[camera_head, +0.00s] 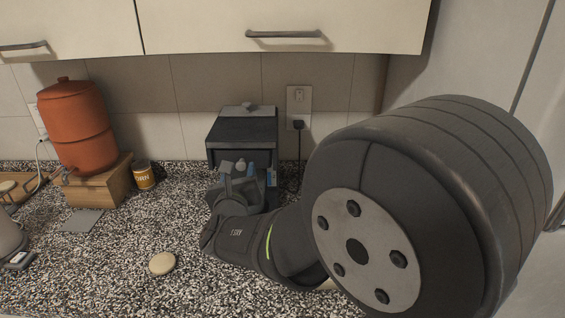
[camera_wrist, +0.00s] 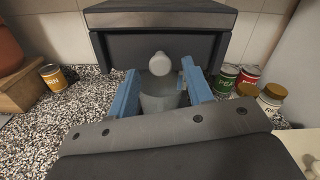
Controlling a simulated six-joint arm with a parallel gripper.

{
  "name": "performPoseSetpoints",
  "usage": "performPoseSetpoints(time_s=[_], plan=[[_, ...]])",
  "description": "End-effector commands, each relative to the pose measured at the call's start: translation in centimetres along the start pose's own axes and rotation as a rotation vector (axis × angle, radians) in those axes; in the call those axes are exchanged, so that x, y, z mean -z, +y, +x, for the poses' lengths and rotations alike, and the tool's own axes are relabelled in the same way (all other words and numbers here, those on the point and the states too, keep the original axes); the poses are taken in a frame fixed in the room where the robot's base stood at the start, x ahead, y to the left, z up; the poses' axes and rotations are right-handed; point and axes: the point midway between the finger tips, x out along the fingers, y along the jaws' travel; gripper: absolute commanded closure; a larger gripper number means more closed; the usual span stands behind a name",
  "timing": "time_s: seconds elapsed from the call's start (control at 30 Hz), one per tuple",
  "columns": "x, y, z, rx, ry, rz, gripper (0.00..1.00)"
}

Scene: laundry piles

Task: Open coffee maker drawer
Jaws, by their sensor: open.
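The coffee maker (camera_head: 242,132) is a dark box with a grey top, standing against the tiled wall. In the wrist view its dark front (camera_wrist: 122,48) fills the upper middle. A pale round knob (camera_wrist: 160,63) shows in front of it, between my finger tips; it also shows in the head view (camera_head: 241,164). My gripper (camera_wrist: 160,80) is open, with one blue finger on each side of the knob and a gap between. I cannot tell whether either finger touches it. A grey rounded piece lies below the knob, partly hidden. The drawer's edges are not clear; it looks shut.
An orange dispenser (camera_head: 77,125) stands on a wooden block (camera_head: 92,181) at left, beside a yellow can (camera_head: 144,175). Several cans, including a green one (camera_wrist: 226,78), stand right of my gripper. Cabinets (camera_head: 200,22) hang above. A beige disc (camera_head: 162,263) lies on the speckled counter.

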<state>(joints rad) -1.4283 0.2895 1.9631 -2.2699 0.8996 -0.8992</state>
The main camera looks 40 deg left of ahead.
Motion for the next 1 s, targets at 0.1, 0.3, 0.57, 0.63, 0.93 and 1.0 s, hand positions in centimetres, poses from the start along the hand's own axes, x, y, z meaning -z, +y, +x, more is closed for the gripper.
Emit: performPoseSetpoints(time_s=[0.1,0.3,0.57,0.63,0.93,1.0], plan=[[0.0,-0.1,0.9,0.002,0.0,0.0,0.54],[0.0,0.0,1.2,0.0,0.0,0.0,0.54],[0.0,0.0,1.2,0.0,0.0,0.0,0.77],[0.0,0.0,1.2,0.0,0.0,0.0,0.91],[-0.1,0.1,0.2,-0.001,-0.002,0.002,1.0],[-0.1,0.1,-1.1,-0.004,-0.002,0.002,1.0]])
